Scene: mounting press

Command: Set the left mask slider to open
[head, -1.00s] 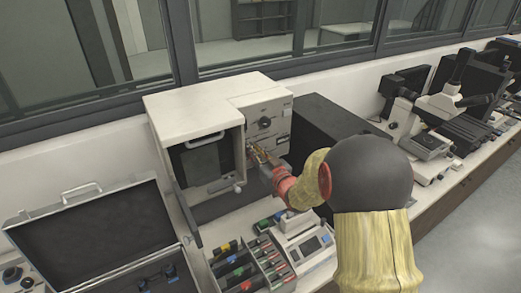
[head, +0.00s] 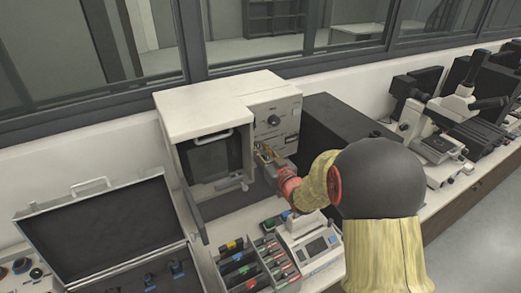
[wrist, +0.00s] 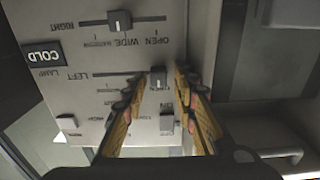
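The left mask slider knob (wrist: 158,79) is a small grey block on a slot in the pale control panel (wrist: 60,100), which appears upside down in the wrist view. The knob is at the slot's right end in that view, by the partly hidden OPEN label. My gripper (wrist: 160,74) has its two yellow-and-black fingers apart, one on each side of this knob, with gaps visible; I cannot tell about contact. The right slider knob (wrist: 119,22) sits near WIDE. In the head view my gripper (head: 264,155) is at the front panel of the white machine (head: 205,105).
More knobs (wrist: 67,121) and (wrist: 167,122) lie close to the fingers. An open black case (head: 95,225), a rack of coloured-label items (head: 245,265) and a small device with a screen (head: 312,245) crowd the bench. Microscopes (head: 440,120) stand to the right.

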